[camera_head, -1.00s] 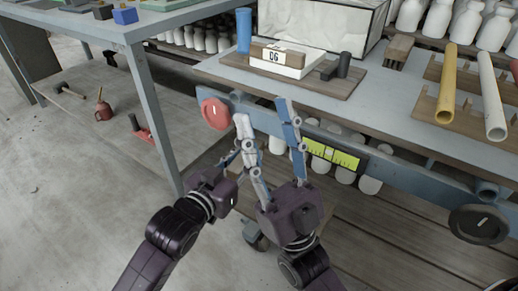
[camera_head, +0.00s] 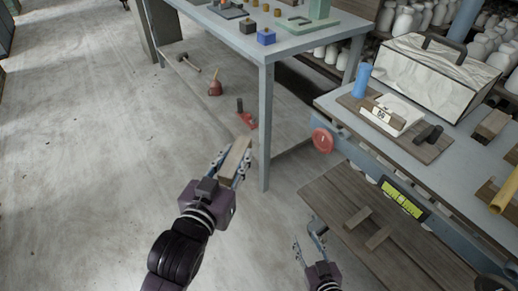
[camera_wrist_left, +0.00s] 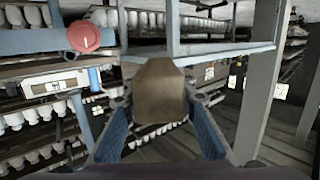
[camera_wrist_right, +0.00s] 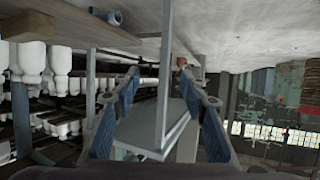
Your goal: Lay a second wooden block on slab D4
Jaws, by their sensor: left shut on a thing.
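My left gripper (camera_head: 236,168) is shut on a wooden block (camera_head: 237,155), held over the floor left of the benches. The block also fills the space between the fingers in the left wrist view (camera_wrist_left: 160,92). A white slab (camera_head: 404,107) lies on a wooden board (camera_head: 429,150) on the right bench. A brown wooden block (camera_head: 397,122) is at the slab's near edge, beside a label (camera_head: 381,115) that looks like D6, though it is small. My right gripper (camera_head: 307,240) is open and empty, low beside the right bench's lower shelf; its fingers stand apart in the right wrist view (camera_wrist_right: 160,105).
Dark cylinders (camera_head: 430,134) and a blue cylinder (camera_head: 362,80) stand near the slab. A red disc (camera_head: 322,140) is at the bench's front corner. A second table (camera_head: 262,50) stands at the back. Floor at left is clear.

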